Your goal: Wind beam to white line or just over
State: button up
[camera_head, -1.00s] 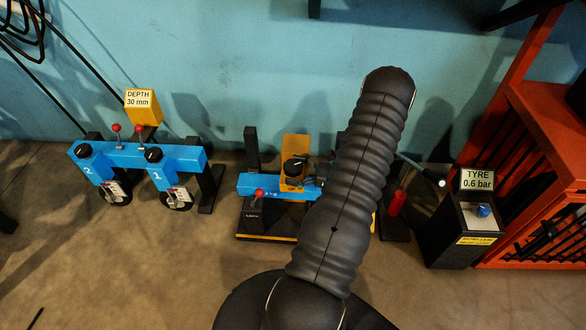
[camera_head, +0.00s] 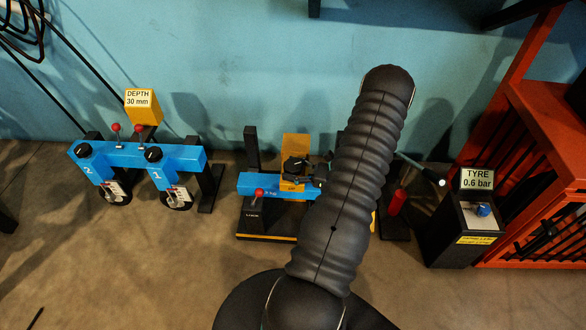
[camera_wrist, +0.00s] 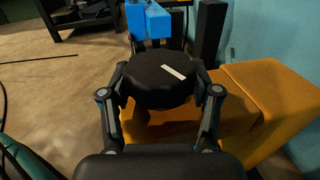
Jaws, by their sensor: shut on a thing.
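A black round knob (camera_wrist: 160,75) with a white pointer mark on top fills the middle of the wrist view. My gripper (camera_wrist: 160,92) is shut on it, one finger on each side. The blue beam (camera_wrist: 150,22) runs behind the knob in the wrist view. In the head view the beam (camera_head: 262,185) is low on the middle stand, and the black knob (camera_head: 294,167) sits in front of the yellow upright (camera_head: 296,145). My arm hides the beam's right part. I cannot make out a white line for the beam.
A red-topped lever (camera_head: 258,194) on a black box stands left of the knob. A blue two-wheel unit (camera_head: 130,156) stands further left. A tyre-pressure box (camera_head: 466,225) reading 0.6 bar and an orange rack (camera_head: 545,130) are at right. Floor in front is clear.

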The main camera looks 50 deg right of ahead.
jog(key=m+t+h, duration=0.1)
jog(key=m+h, duration=0.2)
jog(key=h, duration=0.2)
jog(key=m+t+h+b, duration=0.1)
jog(key=m+h, duration=0.2)
jog(key=h, duration=0.1)
jog(key=shift+w+a+f+h+b, duration=0.1)
jog(key=shift+h+b, duration=0.2)
jog(key=shift+h, duration=0.1)
jog(key=m+g+h+b, duration=0.1)
jog(key=m+h, duration=0.3)
jog(key=h, duration=0.1)
jog(key=shift+m+g+h, duration=0.8)
jog(key=shift+h, duration=0.5)
jog(key=shift+r+h+b, duration=0.2)
jog(key=shift+h+b, duration=0.1)
jog(key=o, duration=1.2)
jog(key=shift+c, duration=0.2)
jog(key=shift+d+y, duration=0.2)
jog(key=shift+y, duration=0.2)
